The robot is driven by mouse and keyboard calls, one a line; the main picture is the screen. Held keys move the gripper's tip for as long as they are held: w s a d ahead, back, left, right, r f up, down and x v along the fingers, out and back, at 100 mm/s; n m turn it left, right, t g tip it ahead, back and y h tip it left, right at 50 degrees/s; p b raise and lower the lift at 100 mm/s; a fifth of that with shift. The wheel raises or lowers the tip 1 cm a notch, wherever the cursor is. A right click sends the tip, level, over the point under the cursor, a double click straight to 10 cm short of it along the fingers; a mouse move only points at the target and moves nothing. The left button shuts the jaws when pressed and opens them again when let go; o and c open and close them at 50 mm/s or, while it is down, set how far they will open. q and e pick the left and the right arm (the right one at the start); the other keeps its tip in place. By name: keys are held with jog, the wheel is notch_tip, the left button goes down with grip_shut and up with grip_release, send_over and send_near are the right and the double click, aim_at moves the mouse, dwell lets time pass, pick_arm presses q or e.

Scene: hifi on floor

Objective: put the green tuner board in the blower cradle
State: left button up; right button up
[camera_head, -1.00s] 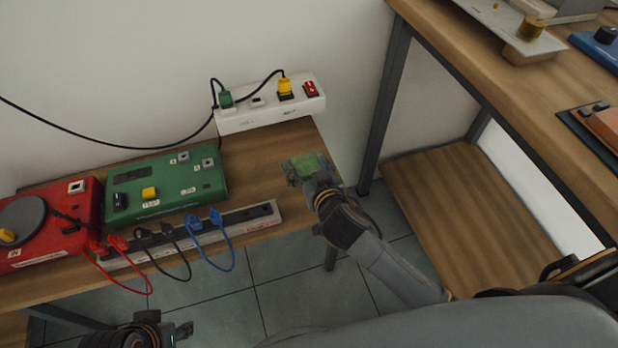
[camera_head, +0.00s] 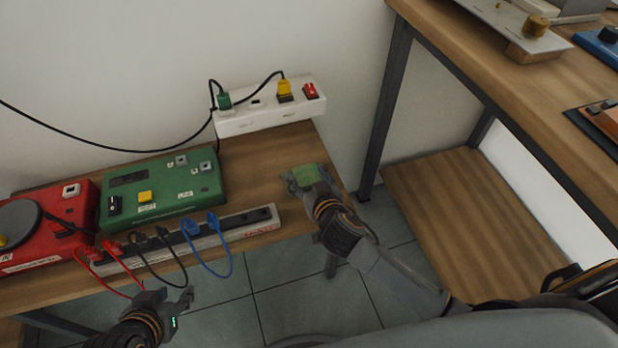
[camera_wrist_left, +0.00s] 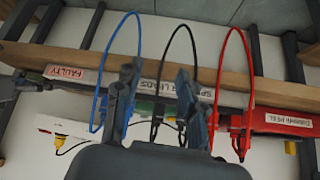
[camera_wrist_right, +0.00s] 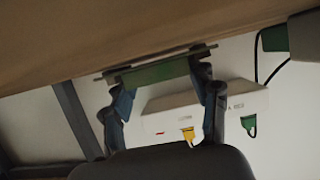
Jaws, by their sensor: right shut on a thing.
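The green tuner board (camera_head: 307,176) is in my right gripper (camera_head: 304,180), over the right end of the low wooden bench. In the right wrist view the board (camera_wrist_right: 155,74) lies across between the fingertips, its edge towards the camera. The fingers are shut on it; I cannot tell whether it touches the bench. My left gripper (camera_head: 170,298) is in front of the bench's front edge, fingers apart and empty. In the left wrist view its open fingers (camera_wrist_left: 158,85) point towards the hanging leads. I cannot pick out the blower cradle in these views.
A green box (camera_head: 165,185), a red unit (camera_head: 50,255) and a lead strip (camera_head: 235,225) with red, black and blue leads fill the bench's left. A white power strip (camera_head: 270,121) stands behind. A higher table (camera_head: 480,70) and a lower shelf (camera_head: 465,215) are at right.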

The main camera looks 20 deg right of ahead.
jog(key=o, duration=1.2)
jog(key=shift+f, duration=0.1)
jog(key=shift+c, duration=0.2)
